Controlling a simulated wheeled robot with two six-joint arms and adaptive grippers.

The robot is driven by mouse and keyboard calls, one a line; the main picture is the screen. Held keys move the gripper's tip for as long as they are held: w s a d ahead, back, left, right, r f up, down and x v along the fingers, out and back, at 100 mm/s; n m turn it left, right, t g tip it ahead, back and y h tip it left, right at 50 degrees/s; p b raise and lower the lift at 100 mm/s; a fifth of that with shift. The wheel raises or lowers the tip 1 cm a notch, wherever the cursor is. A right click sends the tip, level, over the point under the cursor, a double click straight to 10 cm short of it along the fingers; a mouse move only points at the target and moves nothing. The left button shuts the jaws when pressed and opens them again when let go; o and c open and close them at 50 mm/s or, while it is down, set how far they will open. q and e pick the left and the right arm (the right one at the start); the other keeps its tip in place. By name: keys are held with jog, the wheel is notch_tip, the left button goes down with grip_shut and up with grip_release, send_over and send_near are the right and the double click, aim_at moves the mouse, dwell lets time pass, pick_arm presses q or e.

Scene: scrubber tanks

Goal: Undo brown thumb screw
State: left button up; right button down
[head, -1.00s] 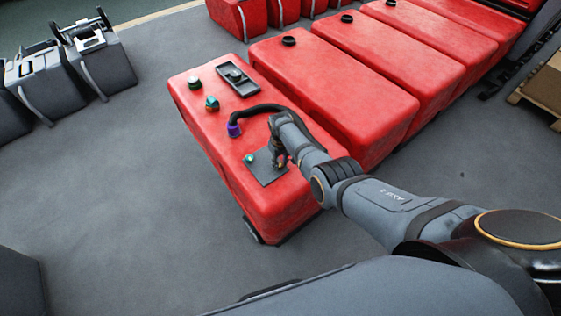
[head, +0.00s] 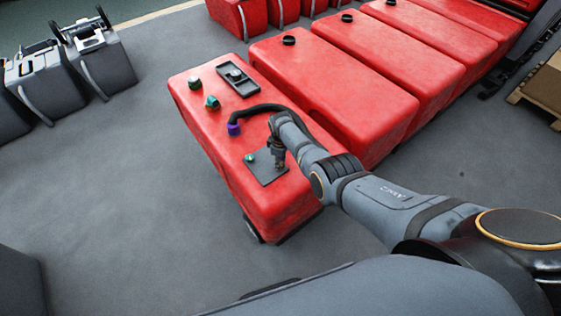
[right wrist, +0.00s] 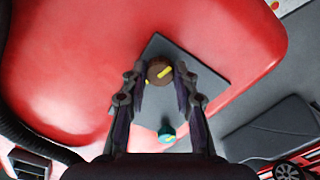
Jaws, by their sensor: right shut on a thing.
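The brown thumb screw (right wrist: 158,71) shows in the right wrist view, with a yellow mark on its top, over a dark square plate (right wrist: 196,62). My right gripper (right wrist: 160,74) has its two fingertips closed on either side of it. In the head view my right gripper (head: 277,158) points down at the same dark plate (head: 268,178) on the red tank (head: 222,150), and the screw is hidden behind it. A teal thumb screw (right wrist: 167,135) with a yellow mark sits on the plate nearer the wrist camera; it also shows in the head view (head: 250,158). My left gripper is not in view.
A purple connector (head: 234,129) with a black hose (head: 262,108) lies close to my gripper. A teal knob (head: 212,103), a dark green cap (head: 194,83) and a dark recessed panel (head: 238,80) sit farther back. More red tanks (head: 335,90) stand to the right.

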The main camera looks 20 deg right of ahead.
jog(key=shift+s+f, duration=0.35)
jog(key=c, duration=1.4)
grip_release()
jog(key=o, duration=0.4)
jog(key=shift+w, duration=0.25)
jog(key=shift+r, duration=0.1)
jog(key=shift+r, duration=0.1)
jog(key=shift+w+r, duration=0.1)
jog(key=shift+r, duration=0.3)
notch_tip(320, 180, up, 11)
jog(key=shift+r, duration=0.1)
